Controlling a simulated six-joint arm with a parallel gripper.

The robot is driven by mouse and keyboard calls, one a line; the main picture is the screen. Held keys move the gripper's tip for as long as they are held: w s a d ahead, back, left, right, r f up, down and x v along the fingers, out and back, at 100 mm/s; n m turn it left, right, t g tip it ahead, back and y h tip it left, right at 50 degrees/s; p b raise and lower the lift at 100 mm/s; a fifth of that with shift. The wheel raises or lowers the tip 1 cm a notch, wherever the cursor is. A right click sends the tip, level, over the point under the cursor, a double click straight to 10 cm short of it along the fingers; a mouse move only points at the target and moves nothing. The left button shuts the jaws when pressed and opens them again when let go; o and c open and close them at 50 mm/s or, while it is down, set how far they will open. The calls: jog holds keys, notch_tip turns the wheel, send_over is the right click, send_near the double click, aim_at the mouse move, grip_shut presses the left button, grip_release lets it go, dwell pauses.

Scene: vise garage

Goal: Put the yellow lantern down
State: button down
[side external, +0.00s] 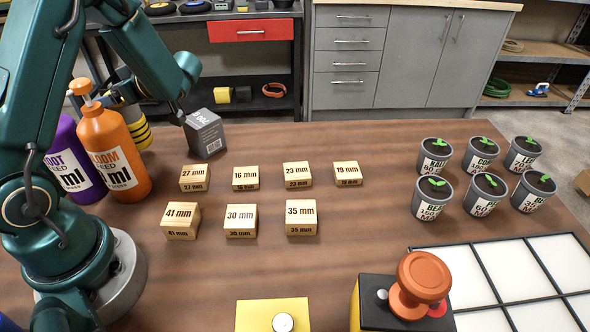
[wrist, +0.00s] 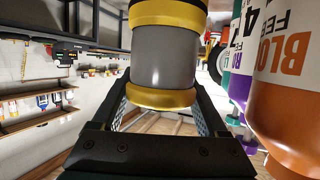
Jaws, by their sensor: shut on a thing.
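The yellow lantern (wrist: 165,60) has yellow bands around a grey body. In the wrist view it sits between the two fingers of my gripper (wrist: 163,108), which is shut on it. In the side view only some yellow and dark bands of the lantern (side external: 141,132) show behind the orange bottle, at the left of the table. My gripper's fingers are mostly hidden there. I cannot tell whether the lantern touches the table.
An orange bottle (side external: 112,150) and a purple bottle (side external: 78,165) stand close by. A dark box (side external: 205,134) stands right of the lantern. Several wooden blocks (side external: 241,220) sit mid-table, with potted seedlings (side external: 431,197) at right. A framed white panel (side external: 510,270) and an orange knob (side external: 418,280) are in front.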

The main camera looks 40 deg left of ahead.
jog(key=shift+f, duration=1.65)
jog(key=shift+f, duration=0.15)
jog(key=shift+c, duration=0.9)
grip_release()
